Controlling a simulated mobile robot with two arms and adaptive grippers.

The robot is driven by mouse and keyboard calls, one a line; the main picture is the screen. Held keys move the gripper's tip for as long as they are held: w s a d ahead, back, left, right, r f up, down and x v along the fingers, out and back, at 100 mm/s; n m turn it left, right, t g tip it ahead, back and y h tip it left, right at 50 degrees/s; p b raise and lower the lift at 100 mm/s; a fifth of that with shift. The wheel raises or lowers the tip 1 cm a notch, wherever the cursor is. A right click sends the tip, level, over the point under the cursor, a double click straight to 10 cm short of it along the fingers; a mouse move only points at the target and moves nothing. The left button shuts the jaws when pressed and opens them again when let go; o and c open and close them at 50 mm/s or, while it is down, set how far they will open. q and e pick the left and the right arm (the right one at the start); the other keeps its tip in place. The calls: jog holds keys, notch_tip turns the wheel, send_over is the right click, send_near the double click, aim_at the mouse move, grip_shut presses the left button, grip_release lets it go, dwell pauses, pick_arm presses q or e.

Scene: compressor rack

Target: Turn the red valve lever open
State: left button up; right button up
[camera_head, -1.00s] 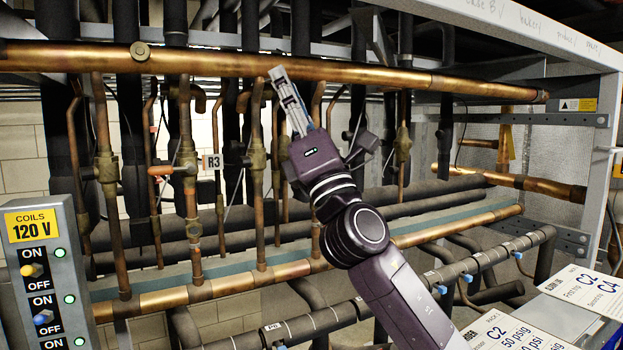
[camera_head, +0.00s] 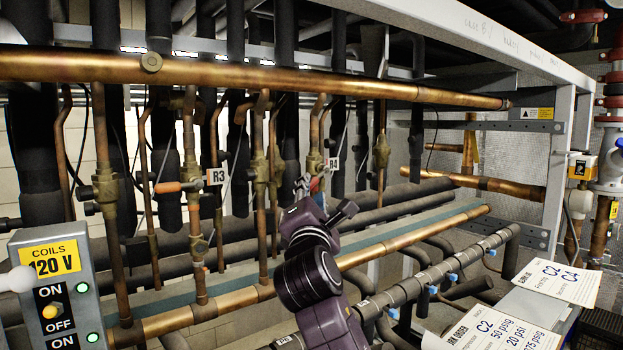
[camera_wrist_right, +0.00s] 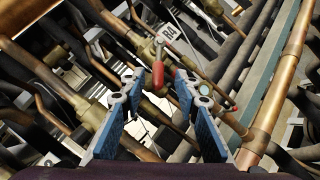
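The red valve lever (camera_wrist_right: 158,76) shows in the right wrist view, its red grip between and beyond my open fingertips. Its grey stem runs up toward the R4 tag (camera_wrist_right: 168,33). In the head view a small red part (camera_head: 316,184) shows just beyond my right gripper (camera_head: 304,188), below the R4 tag (camera_head: 333,164). My right gripper also shows in the right wrist view (camera_wrist_right: 156,82), with blue-padded fingers spread apart. I cannot tell whether a finger touches the lever.
Copper and black pipes crowd around the lever. An orange lever (camera_head: 178,187) sits near the R3 tag (camera_head: 216,176). A long copper pipe (camera_head: 250,77) crosses above. A COILS switch box (camera_head: 62,285) stands at left, and paper sheets (camera_head: 500,325) lie at lower right.

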jog(key=shift+a+p+x, duration=0.2)
jog(key=shift+p+x, duration=0.25)
jog(key=shift+x, duration=0.8)
jog(key=shift+w+a, duration=0.15)
jog(key=shift+w, duration=0.3)
pick_arm(q)
jog(key=shift+a+r, duration=0.85)
jog(key=shift+a, duration=0.05)
pick_arm(e)
jog(key=shift+c, duration=0.6)
grip_shut()
pick_arm(q)
jog(key=shift+d, duration=0.3)
